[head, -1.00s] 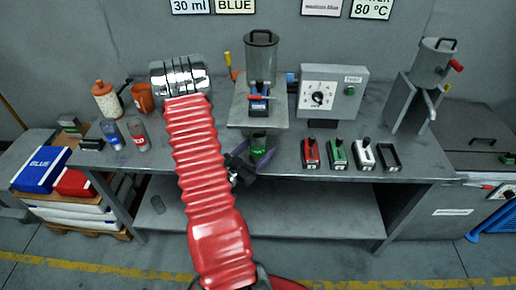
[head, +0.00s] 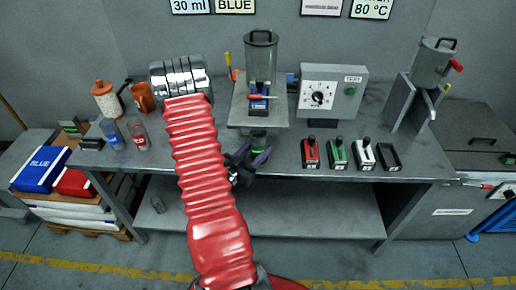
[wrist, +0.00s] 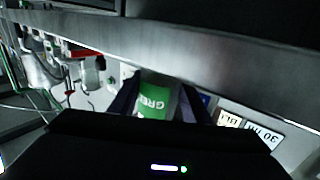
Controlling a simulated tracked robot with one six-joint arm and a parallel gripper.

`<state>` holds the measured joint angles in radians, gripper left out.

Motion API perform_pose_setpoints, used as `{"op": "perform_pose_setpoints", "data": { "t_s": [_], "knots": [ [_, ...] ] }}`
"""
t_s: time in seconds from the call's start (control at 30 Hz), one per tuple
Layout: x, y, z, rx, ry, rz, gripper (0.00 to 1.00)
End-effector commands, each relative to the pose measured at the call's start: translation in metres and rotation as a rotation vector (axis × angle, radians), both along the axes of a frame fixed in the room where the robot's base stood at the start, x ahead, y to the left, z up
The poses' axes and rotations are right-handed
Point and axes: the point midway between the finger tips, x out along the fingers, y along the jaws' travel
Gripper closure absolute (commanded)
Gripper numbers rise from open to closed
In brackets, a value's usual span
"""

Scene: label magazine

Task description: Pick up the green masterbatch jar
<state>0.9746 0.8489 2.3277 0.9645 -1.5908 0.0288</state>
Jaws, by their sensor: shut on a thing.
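The green masterbatch jar (head: 258,142) is a clear jar with green at its lower part, at the front edge of the bench below the hopper stand. In the wrist view its green label (wrist: 155,104), with white letters beginning "GREE", shows between my fingers. My gripper (head: 259,157) is shut on the jar, with a purple finger on each side in the wrist view (wrist: 157,100). Part of the jar is hidden by the fingers. I cannot tell whether its base touches the bench.
A control box (head: 331,92) is to the right. Red, green and white handled blocks (head: 338,153) line the bench's front right. Two jars (head: 138,133) stand at the left.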

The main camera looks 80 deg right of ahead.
Motion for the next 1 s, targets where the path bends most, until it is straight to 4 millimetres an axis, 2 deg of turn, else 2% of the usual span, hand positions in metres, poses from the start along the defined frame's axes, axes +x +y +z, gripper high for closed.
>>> {"op": "perform_pose_setpoints", "data": {
  "t_s": [0.23, 0.47, 1.0],
  "knots": [
    [0.000, 0.000, 0.003, -0.001, -0.001, 0.000, 0.87],
    [0.000, 0.000, 0.017, -0.003, -0.001, 0.000, 0.87],
    [0.032, 0.078, 0.015, 0.000, 0.001, 0.005, 0.87]
  ]
}}
